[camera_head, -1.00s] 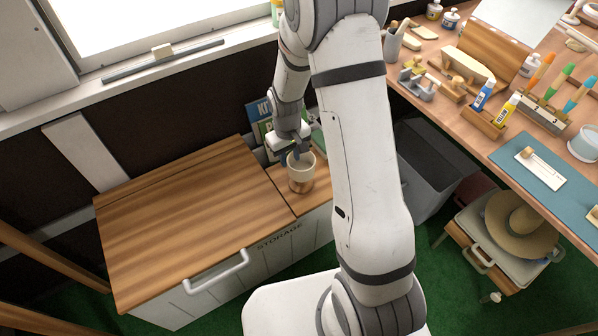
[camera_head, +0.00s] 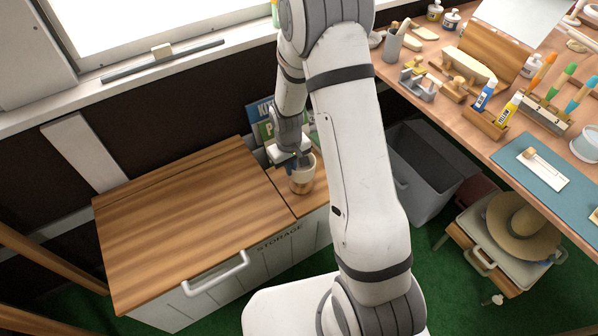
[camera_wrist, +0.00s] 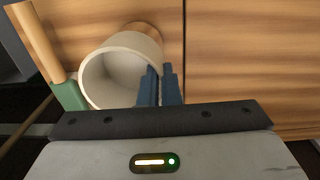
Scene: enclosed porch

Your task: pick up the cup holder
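The cup holder (camera_head: 303,178) is a round, cream-white cup-like vessel with a wood-brown lower part. It stands upright on the right-hand part of the wooden storage bench top. In the wrist view the cup holder (camera_wrist: 108,75) shows its open mouth, and I see into its empty inside. My gripper (camera_wrist: 160,78) has two blue fingers close together at the right side of its rim. One finger is inside the mouth and one outside, with the wall between them. In the head view my gripper (camera_head: 300,158) is at the cup holder's far rim, partly hidden by my arm.
The storage bench (camera_head: 180,220) has a wide bare top left of the cup holder. Books (camera_head: 262,122) stand close behind it. A grey bin (camera_head: 425,170) is to the right, below the cluttered workbench (camera_head: 480,140). In the wrist view a green-and-wood item (camera_wrist: 50,60) lies close left.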

